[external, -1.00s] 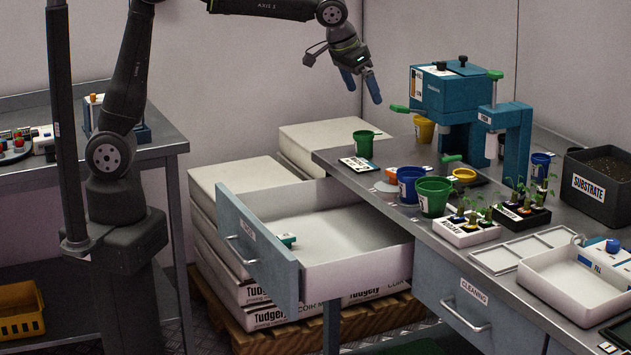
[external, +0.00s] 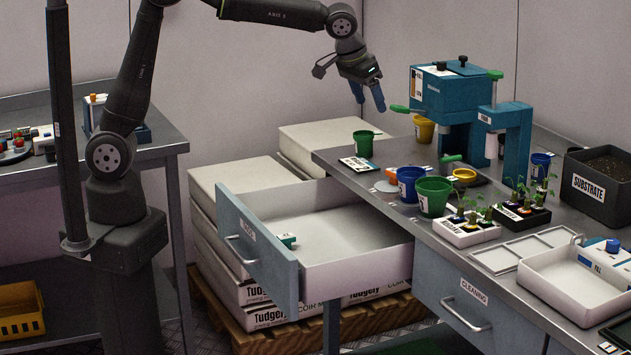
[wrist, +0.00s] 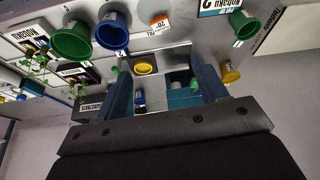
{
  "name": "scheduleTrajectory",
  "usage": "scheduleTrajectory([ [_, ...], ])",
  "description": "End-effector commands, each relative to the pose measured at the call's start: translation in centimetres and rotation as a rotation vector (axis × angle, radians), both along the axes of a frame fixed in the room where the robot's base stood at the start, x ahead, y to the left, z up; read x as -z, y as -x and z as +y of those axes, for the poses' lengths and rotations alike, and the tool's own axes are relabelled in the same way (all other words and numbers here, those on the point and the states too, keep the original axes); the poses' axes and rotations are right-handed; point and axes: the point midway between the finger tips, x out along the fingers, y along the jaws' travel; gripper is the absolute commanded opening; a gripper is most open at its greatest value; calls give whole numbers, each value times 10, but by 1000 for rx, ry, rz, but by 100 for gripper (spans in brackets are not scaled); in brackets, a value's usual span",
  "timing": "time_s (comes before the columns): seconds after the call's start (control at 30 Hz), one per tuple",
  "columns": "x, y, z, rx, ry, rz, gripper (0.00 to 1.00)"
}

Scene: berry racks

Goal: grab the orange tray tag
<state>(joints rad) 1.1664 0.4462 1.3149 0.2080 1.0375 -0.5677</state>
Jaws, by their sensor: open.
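My gripper (external: 368,97) is open and empty, in the air above the back part of the bench. Its two blue fingers stand apart in the wrist view (wrist: 165,92), with the tag beyond them toward the top of the picture.
A blue pot (external: 407,185) and a green pot (external: 433,197) stand close to the tag. Another green pot (external: 363,144) and a printed card (external: 358,164) are behind it. A teal press (external: 446,95) stands to the right. An open drawer (external: 355,270) juts out in front.

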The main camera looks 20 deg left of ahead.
Motion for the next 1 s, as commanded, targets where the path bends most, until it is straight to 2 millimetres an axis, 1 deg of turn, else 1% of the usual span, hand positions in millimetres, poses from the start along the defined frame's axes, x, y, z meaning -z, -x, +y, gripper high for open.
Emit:
scheduleTrajectory([
  [0.03,11,-1,-6,-33,-3,3,65],
  [0.2,33,-7,-16,-114,2,4,65],
  [0.27,41,-10,-18,-120,2,5,65],
  [0.37,59,-16,-21,-120,0,5,65],
  [0.6,108,-33,-32,-119,-1,5,65],
  [0.7,124,-39,-36,-119,1,5,65],
  [0.8,135,-43,-39,-118,3,4,65],
  [1.0,143,-46,-41,-118,4,4,65],
])
